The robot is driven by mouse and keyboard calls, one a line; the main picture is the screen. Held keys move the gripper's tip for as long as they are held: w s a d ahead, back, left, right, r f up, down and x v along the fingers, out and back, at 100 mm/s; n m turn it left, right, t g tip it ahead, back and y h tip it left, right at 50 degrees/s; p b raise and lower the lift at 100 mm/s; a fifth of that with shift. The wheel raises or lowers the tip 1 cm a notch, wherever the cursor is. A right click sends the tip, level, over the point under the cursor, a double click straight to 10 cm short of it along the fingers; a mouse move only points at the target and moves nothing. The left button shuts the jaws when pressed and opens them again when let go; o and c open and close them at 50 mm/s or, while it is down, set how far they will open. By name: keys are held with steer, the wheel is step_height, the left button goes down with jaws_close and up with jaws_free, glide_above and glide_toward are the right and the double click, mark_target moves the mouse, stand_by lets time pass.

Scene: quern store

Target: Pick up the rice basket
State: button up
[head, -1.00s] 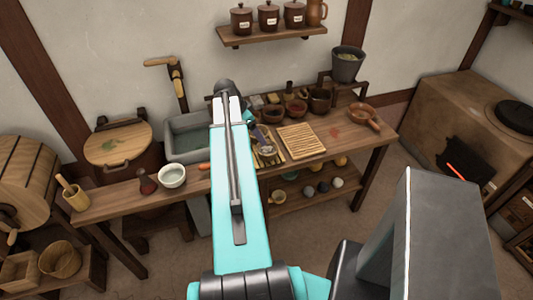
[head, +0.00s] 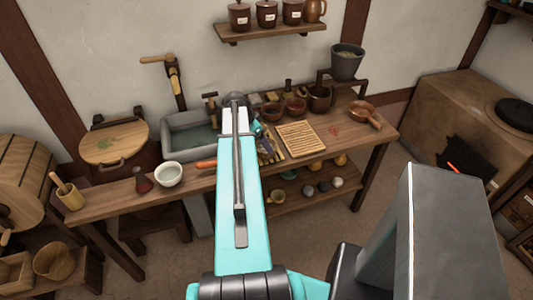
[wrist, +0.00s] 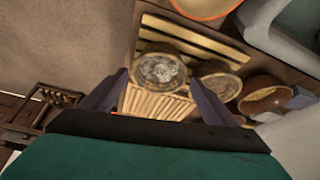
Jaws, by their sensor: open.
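In the wrist view, a round woven basket (wrist: 158,69) with whitish grains in it, which looks like the rice basket, sits on a slatted wooden surface (wrist: 205,40). My gripper (wrist: 157,77) is open, with one finger at each side of the picture's middle. The basket appears between and beyond the fingertips; I cannot tell the gap to it. A second basket (wrist: 220,86) with brownish contents is close on the right. In the head view my arm hides most of the gripper, and I cannot make out the rice basket there.
A brown bowl (wrist: 265,96) is right of the baskets, and an orange bowl (wrist: 205,5) is at the top. In the head view, the bench (head: 120,197) carries a grey basin (head: 190,145), a white bowl (head: 169,174) and a slatted board (head: 301,139).

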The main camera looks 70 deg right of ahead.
steer(key=shift+f, duration=0.1)
steer(key=shift+b+x, duration=0.6)
steer(key=shift+x, duration=1.9)
steer(key=shift+s, duration=0.1)
steer(key=c, duration=1)
steer(key=shift+r+b, duration=1.35)
steer(key=shift+r, duration=3.7)
